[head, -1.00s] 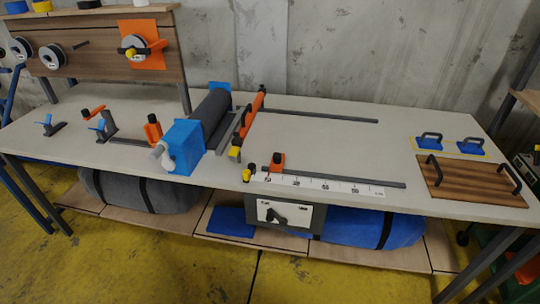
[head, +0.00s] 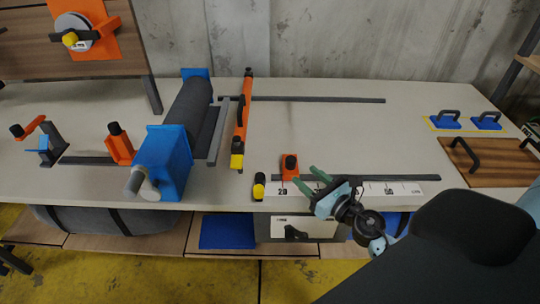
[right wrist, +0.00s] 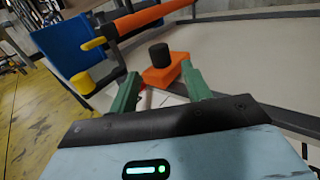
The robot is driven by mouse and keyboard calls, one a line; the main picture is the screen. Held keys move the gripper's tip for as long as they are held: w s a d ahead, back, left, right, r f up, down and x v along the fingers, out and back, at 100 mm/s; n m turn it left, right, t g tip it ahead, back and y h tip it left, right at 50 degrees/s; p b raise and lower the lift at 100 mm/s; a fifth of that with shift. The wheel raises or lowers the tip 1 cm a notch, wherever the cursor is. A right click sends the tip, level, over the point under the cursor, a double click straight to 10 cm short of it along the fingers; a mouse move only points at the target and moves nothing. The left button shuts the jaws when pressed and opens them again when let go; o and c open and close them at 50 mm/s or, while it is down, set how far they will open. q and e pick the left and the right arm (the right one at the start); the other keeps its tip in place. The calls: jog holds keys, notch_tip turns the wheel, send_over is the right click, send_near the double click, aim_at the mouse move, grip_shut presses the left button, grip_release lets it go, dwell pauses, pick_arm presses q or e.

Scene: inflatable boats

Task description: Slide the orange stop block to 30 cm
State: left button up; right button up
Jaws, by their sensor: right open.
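The orange stop block (head: 284,174) with a black knob sits on the dark front rail (head: 410,178), near the 20 mark of the white scale strip (head: 335,191). My right gripper (head: 306,176) is open, just right of the block, with its green fingers pointing toward it. In the right wrist view the block (right wrist: 156,80) shows beyond and between the fingertips of the gripper (right wrist: 158,80), and nothing is held. Whether a fingertip touches the block I cannot tell. The right gripper and wrist hide part of the scale. My left gripper is not in view.
A yellow-capped black post (head: 259,187) stands left of the block. An orange bar (head: 242,125) crosses behind it, beside the blue-ended dark roller (head: 186,115). A wooden board (head: 490,158) with handles lies at the right. The tabletop between the two rails is clear.

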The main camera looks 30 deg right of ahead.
aim_at(295, 165)
jog(key=shift+s+r, duration=0.1)
jog(key=shift+r, duration=0.1)
jog(key=shift+w, duration=0.25)
jog(key=w, duration=0.5)
jog(key=shift+w+a+p, duration=0.35)
jog(key=shift+w+p, duration=0.05)
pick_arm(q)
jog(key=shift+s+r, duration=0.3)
pick_arm(e)
jog(key=shift+w+a+f, duration=0.1)
jog(key=shift+w, duration=0.55)
grip_shut()
